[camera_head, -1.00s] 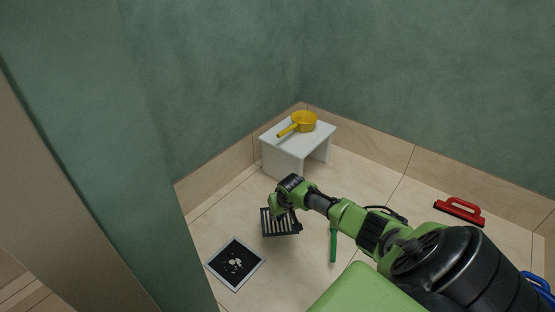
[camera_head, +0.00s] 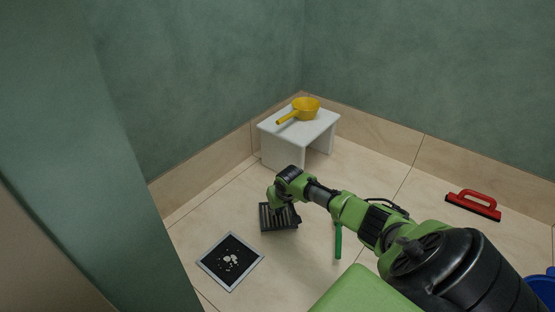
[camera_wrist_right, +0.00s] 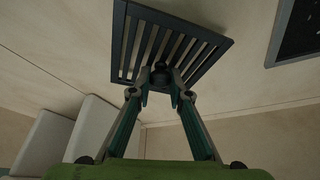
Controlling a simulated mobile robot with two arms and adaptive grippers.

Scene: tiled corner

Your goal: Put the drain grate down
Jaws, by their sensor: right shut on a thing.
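The drain grate (camera_head: 268,218) is a dark square with parallel slots, at or just above the tiled floor; I cannot tell if it touches. My right gripper (camera_head: 279,207) is over it. In the right wrist view the gripper (camera_wrist_right: 161,78) is shut on a dark knob on the grate (camera_wrist_right: 212,52), which looks tilted in that picture. The square drain opening (camera_head: 231,263), with a pale frame, dark inside and light bits in it, lies left of and nearer than the grate. It also shows at the edge of the right wrist view (camera_wrist_right: 297,35). My left gripper is not in view.
A white stool (camera_head: 297,138) with a yellow dipper (camera_head: 305,109) stands in the corner behind. A green-handled tool (camera_head: 338,242) lies right of the grate. A red-handled scrubber (camera_head: 473,204) lies farther right, and a blue object (camera_head: 542,287) at the right edge. Floor between is clear.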

